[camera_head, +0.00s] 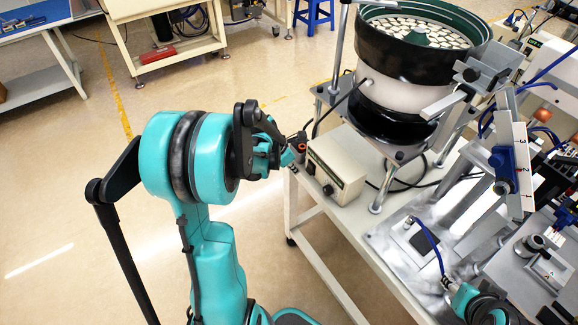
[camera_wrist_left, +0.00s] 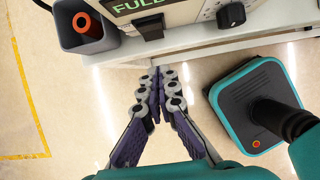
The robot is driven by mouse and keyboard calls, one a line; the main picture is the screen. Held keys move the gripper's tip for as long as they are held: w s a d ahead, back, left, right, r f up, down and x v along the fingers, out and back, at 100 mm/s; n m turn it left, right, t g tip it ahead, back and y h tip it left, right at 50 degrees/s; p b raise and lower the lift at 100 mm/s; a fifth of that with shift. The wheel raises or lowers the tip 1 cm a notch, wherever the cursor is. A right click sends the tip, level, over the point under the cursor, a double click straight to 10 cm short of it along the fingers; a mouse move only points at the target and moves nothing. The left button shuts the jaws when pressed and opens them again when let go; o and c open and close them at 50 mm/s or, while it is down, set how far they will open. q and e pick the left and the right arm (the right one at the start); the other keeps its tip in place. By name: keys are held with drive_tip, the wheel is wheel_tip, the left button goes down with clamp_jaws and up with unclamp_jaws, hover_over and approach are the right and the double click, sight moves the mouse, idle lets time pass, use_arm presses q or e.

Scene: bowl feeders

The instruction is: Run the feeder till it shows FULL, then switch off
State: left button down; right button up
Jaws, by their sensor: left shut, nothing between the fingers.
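In the left wrist view, the box's green display (camera_wrist_left: 140,5) reads FULL, partly cut off by the top edge. A black switch (camera_wrist_left: 150,27) is below it, and a dark knob (camera_wrist_left: 231,14) is at right. I cannot tell the switch's position. My left gripper (camera_wrist_left: 160,82) is shut and empty, its tips below and apart from the switch. Part of my right arm shows at the lower right; its fingers are unclear.
The bench edge (camera_wrist_left: 200,48) runs just below the box. A metal fixture with a numbered white strip (camera_head: 521,165) stands right of the feeder. Open floor lies to the left.

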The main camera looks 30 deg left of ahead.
sight(308, 172)
use_arm(q)
drive_tip(key=shift+w+d+f+b, duration=0.3)
drive_tip(key=shift+w+f, duration=0.25)
drive_tip(key=shift+w, duration=0.15)
drive_tip(key=shift+w+d+f+b, duration=0.25)
drive_tip(key=shift+w+f, duration=0.25)
drive_tip(key=shift+w, duration=0.2)
drive_tip(key=shift+w+d+f+b, duration=0.3)
drive_tip(key=shift+w+f, duration=0.25)
drive_tip(key=shift+w, duration=0.15)
drive_tip(key=shift+f, duration=0.1)
drive_tip(key=shift+w+d+f+b, duration=0.15)
drive_tip(key=shift+w+f+b, duration=0.1)
drive_tip(key=shift+f+b, duration=0.1)
drive_tip(key=shift+r, duration=0.25)
